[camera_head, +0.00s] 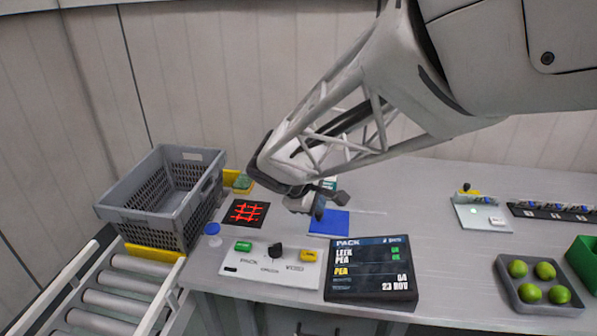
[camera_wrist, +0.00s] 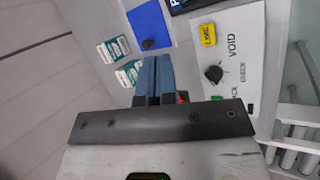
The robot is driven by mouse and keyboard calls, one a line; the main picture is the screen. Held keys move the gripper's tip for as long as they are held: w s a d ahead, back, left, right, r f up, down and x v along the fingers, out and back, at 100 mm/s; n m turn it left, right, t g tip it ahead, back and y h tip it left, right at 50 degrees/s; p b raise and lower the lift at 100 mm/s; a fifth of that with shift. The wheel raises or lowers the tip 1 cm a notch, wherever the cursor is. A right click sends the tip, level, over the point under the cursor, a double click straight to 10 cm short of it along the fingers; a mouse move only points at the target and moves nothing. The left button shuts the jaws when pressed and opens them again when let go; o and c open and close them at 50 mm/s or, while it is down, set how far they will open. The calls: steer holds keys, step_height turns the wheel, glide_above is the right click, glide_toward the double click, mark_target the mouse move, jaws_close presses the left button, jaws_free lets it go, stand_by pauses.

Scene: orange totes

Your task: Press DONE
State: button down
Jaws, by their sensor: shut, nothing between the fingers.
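A white control panel (camera_head: 262,268) lies at the table's front edge. It carries a green button (camera_head: 243,246) at left, a black knob (camera_head: 275,251) in the middle and a yellow button (camera_head: 308,255) at right. In the wrist view the yellow button (camera_wrist: 208,34) bears small lettering that I cannot read surely; VOID and CHECK are printed on the panel. My gripper (camera_head: 318,208) is shut and empty, above the table behind the panel, near the blue square. In the wrist view its fingers (camera_wrist: 152,75) are together, apart from the panel.
A dark display (camera_head: 370,285) reading PACK, LEEK, PEA stands right of the panel. A blue square (camera_head: 329,223) and a black mat with a red grid (camera_head: 245,213) lie behind. A grey crate (camera_head: 200,209) is at left, a lime tray (camera_head: 540,302) at right.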

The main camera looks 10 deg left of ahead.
mark_target(244, 246)
steer(key=w+a+f+n+t, duration=0.1)
steer(key=a+f+n, duration=0.2)
steer(key=a, duration=0.7)
steer(key=w+a+f+n+t, duration=0.1)
steer(key=a+f+n, duration=0.3)
steer(key=a, duration=0.6)
steer(key=shift+a+f+t+y, duration=0.2)
steer(key=shift+t+y, duration=0.2)
steer(key=shift+t, duration=0.2)
steer(key=shift+f, duration=4.35)
steer(key=shift+w+f, duration=0.1)
steer(key=shift+f, duration=0.8)
steer(key=shift+r, duration=0.95)
